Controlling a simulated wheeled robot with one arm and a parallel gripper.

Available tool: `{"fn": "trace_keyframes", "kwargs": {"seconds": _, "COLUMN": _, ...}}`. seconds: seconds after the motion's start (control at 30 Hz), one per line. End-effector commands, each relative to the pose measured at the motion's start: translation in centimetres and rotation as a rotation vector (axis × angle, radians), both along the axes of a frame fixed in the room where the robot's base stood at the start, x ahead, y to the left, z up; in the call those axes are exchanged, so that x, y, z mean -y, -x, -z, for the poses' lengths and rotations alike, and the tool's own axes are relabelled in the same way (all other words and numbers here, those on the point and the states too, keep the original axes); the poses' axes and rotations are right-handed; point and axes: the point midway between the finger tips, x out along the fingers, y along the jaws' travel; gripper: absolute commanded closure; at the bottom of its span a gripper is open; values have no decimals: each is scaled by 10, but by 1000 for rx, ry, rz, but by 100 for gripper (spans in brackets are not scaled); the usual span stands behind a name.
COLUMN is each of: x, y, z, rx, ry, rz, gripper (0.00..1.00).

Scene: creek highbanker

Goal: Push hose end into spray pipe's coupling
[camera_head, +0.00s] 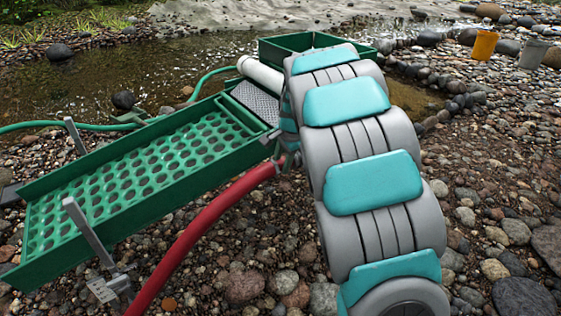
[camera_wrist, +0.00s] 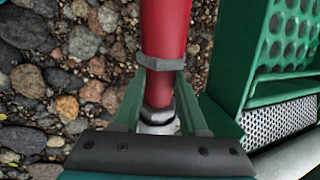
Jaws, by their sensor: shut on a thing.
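The thick red hose (camera_head: 215,205) rises from the lower left to my gripper (camera_head: 284,158) beside the sluice's upper end. In the wrist view my gripper (camera_wrist: 160,85) is shut on the red hose (camera_wrist: 166,25), its green fingers on either side. A grey metal fitting (camera_wrist: 157,120) lies at the hose's end, close to my palm; I cannot tell whether it belongs to the hose or is the coupling. The white spray pipe (camera_head: 261,75) lies across the head of the sluice, partly hidden by my arm. It seems to show at the wrist view's lower right (camera_wrist: 290,158).
The green sluice (camera_head: 150,172), with a perforated bed and metal legs, slopes down to the left. A green hose (camera_head: 205,77) runs behind it. A green box (camera_head: 283,46) stands beyond. Orange (camera_head: 484,46) and grey (camera_head: 533,53) buckets stand far right on stony ground.

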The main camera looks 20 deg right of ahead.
Motion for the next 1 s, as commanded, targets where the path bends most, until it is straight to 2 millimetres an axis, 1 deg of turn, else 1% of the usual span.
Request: {"fn": "trace_keyframes", "kwargs": {"seconds": 1.0, "x": 9, "y": -3, "z": -1, "rx": 1, "ry": 1, "rz": 0, "gripper": 100}}
